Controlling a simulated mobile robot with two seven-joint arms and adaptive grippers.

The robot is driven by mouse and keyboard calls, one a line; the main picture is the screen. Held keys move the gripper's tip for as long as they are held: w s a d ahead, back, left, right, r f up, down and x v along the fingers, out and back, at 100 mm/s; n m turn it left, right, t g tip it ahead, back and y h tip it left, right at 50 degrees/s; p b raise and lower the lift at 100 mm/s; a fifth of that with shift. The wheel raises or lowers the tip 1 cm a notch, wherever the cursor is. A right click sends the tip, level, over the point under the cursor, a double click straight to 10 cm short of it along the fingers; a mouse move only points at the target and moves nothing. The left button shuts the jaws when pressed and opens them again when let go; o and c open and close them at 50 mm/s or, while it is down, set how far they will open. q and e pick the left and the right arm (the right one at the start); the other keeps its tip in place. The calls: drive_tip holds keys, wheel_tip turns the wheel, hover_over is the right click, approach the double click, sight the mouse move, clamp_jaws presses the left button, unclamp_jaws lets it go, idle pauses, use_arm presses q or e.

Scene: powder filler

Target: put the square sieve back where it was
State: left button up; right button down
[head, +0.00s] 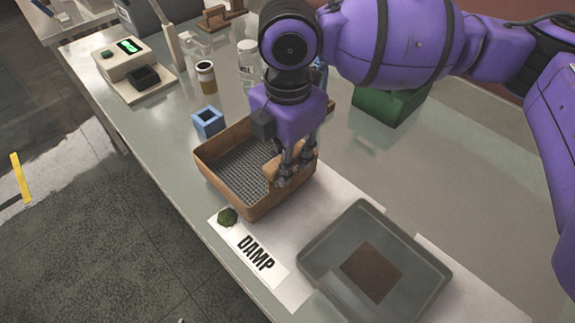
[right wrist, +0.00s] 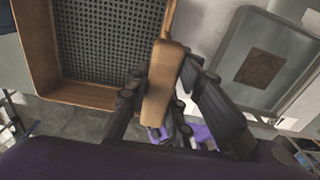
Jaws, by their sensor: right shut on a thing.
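The square sieve (head: 240,177) has a wooden frame and a grey mesh, and sits over the white sheet on the bench in the head view. Its mesh and frame also show in the right wrist view (right wrist: 62,94). My right gripper (head: 290,172) is shut on the sieve's wooden handle (right wrist: 163,85), at the frame's right side. The fingers stand on both sides of the handle in the right wrist view. I cannot tell whether the sieve touches the bench or hangs just above it. My left gripper is not in view.
A grey tray (head: 330,240) with a brown square patch lies to the right. A DAMP label (head: 256,252) and a green lump (head: 227,217) lie in front of the sieve. A blue cube holder (head: 208,122), a jar (head: 206,77), a scale (head: 125,65) and a green box (head: 388,106) stand behind.

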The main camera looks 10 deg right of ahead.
drive_tip(key=shift+f, duration=1.05)
drive_tip(key=shift+s, duration=0.1)
drive_tip(key=shift+f, duration=0.15)
drive_tip(key=c, duration=1.6)
unclamp_jaws()
drive_tip(key=shift+o, duration=0.2)
wheel_tip(320, 180, up, 12)
drive_tip(key=shift+r+p, duration=0.1)
drive_tip(key=shift+p, duration=0.4)
